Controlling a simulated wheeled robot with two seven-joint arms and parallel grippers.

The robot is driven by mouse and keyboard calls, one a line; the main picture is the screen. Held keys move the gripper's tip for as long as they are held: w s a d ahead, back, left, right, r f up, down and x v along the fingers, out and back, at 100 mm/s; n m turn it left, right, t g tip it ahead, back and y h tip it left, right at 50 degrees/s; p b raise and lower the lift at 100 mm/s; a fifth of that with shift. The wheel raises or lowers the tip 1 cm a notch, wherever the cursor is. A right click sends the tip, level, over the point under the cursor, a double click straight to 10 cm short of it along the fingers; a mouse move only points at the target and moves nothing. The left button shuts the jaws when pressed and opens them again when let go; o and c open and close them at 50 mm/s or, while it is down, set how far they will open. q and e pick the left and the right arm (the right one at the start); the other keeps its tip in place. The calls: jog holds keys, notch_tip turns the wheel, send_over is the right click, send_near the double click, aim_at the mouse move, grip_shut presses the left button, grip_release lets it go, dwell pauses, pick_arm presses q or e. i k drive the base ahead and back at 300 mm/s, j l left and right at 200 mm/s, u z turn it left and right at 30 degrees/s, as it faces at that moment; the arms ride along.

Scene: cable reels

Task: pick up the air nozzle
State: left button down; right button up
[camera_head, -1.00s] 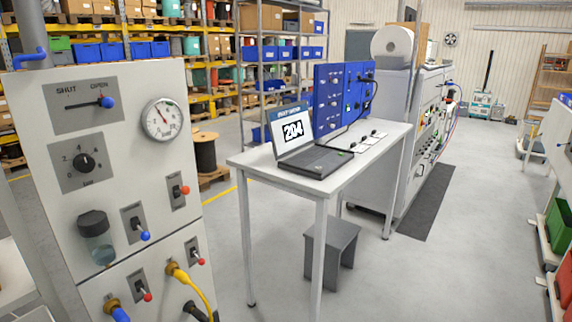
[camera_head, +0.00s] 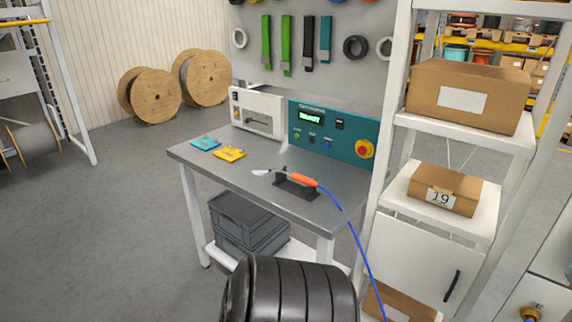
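An orange-handled tool (camera_head: 304,180) with a pale metal tip at its left end lies across a low black stand (camera_head: 297,189) on a steel-topped workbench (camera_head: 262,192). A blue line runs from its handle over the bench's front edge and down to the lower right. It is the only nozzle-like thing I see, but I cannot tell for certain that it is the air nozzle. Neither of my grippers is in view.
A teal control box (camera_head: 330,131) with a lit display and a white box (camera_head: 258,112) stand behind the tool. Teal and yellow packets (camera_head: 229,154) lie left. A white shelf (camera_head: 497,136) with cartons borders the right. Open floor (camera_head: 100,220) lies left.

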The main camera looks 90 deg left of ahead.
aim_at(296, 176)
jog(key=j+u, duration=0.1)
jog(key=u, duration=2.6)
